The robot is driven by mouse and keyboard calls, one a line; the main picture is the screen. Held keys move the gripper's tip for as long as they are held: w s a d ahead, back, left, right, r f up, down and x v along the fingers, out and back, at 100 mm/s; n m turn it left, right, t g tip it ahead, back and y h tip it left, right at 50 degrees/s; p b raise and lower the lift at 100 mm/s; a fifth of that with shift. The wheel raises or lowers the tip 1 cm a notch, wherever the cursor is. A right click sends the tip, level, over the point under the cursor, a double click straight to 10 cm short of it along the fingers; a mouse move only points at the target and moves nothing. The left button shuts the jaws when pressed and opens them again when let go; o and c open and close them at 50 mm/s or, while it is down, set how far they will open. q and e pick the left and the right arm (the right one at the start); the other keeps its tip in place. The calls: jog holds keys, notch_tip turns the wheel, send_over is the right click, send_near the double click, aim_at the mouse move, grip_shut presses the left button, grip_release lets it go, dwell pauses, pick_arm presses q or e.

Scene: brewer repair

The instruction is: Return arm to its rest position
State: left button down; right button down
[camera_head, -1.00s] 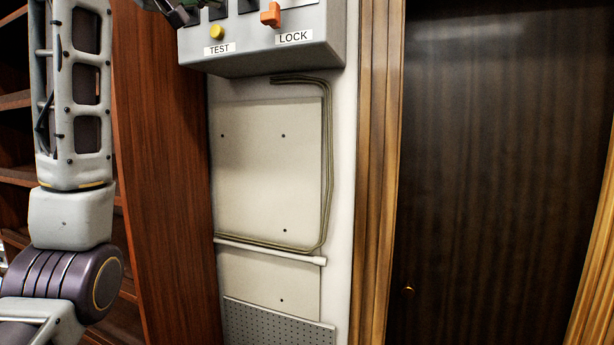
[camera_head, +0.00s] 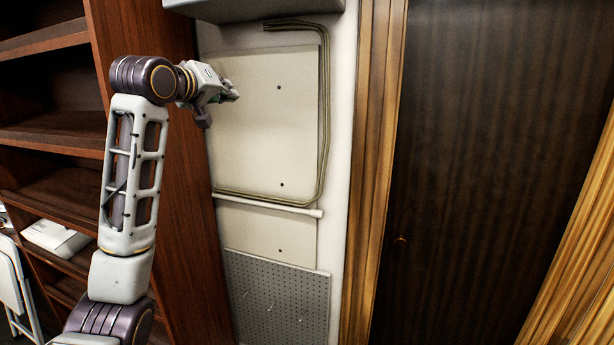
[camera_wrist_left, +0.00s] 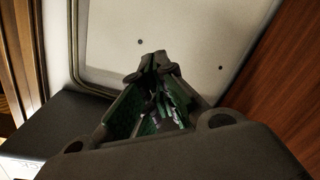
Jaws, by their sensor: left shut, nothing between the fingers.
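My left arm (camera_head: 131,190) rises from the bottom left of the head view and bends at the top. Its left gripper (camera_head: 234,93) points right, in front of the cream wall panel. In the left wrist view the fingers of this gripper (camera_wrist_left: 152,62) come together at their tips with nothing between them. The cream panel (camera_wrist_left: 200,25) shows beyond the tips. My right gripper is in neither view.
A grey box (camera_head: 245,8) is cut off at the top of the head view. A wooden bookshelf (camera_head: 50,85) stands on the left, close to my arm. A dark door (camera_head: 480,170) is on the right. A perforated panel (camera_head: 280,310) is low on the wall.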

pick_arm(q)
jog(key=s+f+m+g+y, duration=0.1)
jog(key=s+f+g, duration=0.2)
jog(key=f, duration=1.8)
jog(key=s+f+m+g+y, duration=0.1)
jog(key=s+f+m+g, duration=0.15)
jog(key=f, duration=1.85)
jog(key=s+a+f+g+y, duration=0.1)
jog(key=s+f+g, duration=0.3)
jog(key=s+f, duration=1.1)
jog(key=s+a+f+m+g+y, duration=0.1)
jog(key=s+f+g, duration=0.1)
jog(key=s+f, duration=0.5)
jog(key=s+a+f+m+g, duration=0.15)
jog(key=s+f, duration=0.25)
jog(key=s, duration=0.7)
jog(key=s+f+g, duration=0.1)
jog(key=s+f, duration=0.2)
jog(key=f, duration=3.1)
jog(key=s+a+f, duration=0.2)
jog(key=s+f, duration=0.7)
jog(key=s, duration=0.2)
jog(key=s+a+f+g, duration=0.1)
jog(key=s+f, duration=0.8)
jog(key=s, duration=0.2)
jog(key=shift+a+f, duration=0.35)
jog(key=shift+f, duration=0.05)
jog(key=shift+s, duration=0.1)
